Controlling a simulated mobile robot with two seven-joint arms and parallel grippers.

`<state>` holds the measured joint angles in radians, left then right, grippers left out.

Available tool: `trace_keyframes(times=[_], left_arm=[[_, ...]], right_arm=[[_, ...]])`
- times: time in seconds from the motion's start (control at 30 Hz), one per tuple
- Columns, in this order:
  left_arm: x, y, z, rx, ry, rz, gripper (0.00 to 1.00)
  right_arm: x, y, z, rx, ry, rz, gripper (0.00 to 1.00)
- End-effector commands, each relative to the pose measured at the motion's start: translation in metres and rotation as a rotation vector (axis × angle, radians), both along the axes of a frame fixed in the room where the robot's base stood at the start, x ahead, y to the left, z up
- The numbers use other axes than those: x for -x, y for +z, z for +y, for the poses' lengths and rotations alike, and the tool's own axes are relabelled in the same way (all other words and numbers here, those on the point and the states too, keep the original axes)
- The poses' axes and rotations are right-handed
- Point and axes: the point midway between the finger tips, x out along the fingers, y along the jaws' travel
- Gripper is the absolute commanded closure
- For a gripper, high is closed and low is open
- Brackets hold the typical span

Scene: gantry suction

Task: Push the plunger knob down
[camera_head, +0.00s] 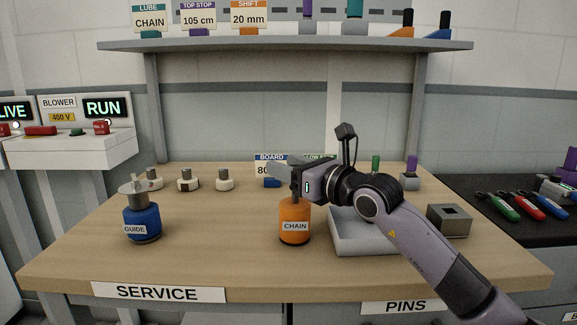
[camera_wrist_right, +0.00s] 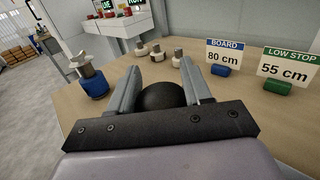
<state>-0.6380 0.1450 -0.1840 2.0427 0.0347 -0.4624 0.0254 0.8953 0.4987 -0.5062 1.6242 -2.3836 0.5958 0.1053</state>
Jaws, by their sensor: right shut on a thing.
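An orange can labelled CHAIN (camera_head: 295,222) stands upright on the bench in the head view, with a dark stem at its top. My right gripper (camera_head: 284,169) is level above it, with its fingers around the top of the stem. In the right wrist view a round black knob (camera_wrist_right: 163,95) sits between the two grey fingers of my right gripper (camera_wrist_right: 158,75), which is shut on it. The knob is mostly hidden by the fingers in the head view. My left gripper is in neither view.
A blue GUIDE can (camera_head: 142,220) with a pale top stands to the left. A grey tray (camera_head: 350,239) and a dark square block (camera_head: 449,221) are at the right. The bench front between the cans is clear.

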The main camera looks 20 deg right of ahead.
Motion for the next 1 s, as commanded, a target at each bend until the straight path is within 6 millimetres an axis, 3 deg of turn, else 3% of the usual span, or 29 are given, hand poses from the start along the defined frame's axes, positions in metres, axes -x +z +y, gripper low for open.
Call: trace_keyframes(times=[0.03, 0.1, 0.4, 0.43, 0.5, 0.83, 1.0], left_arm=[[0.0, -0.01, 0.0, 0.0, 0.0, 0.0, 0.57], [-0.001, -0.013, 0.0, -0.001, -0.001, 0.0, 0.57], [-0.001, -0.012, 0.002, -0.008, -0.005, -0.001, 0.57], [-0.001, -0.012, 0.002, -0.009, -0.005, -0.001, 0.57], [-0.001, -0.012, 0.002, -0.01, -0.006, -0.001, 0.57], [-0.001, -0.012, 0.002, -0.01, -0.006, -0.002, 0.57], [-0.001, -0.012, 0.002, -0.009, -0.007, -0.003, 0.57]], right_arm=[[-0.001, -0.019, 0.001, 0.003, 0.001, 0.016, 1.0], [-0.001, -0.024, 0.001, 0.005, 0.001, 0.017, 1.0], [-0.001, -0.026, 0.001, 0.007, 0.001, 0.023, 1.0], [-0.001, -0.026, 0.001, 0.008, 0.001, 0.024, 0.45], [-0.001, -0.026, 0.001, 0.007, 0.001, 0.023, 0.29], [0.001, -0.022, 0.0, 0.004, 0.0, 0.014, 0.29], [0.014, -0.022, -0.008, 0.003, 0.0, 0.013, 0.29]])
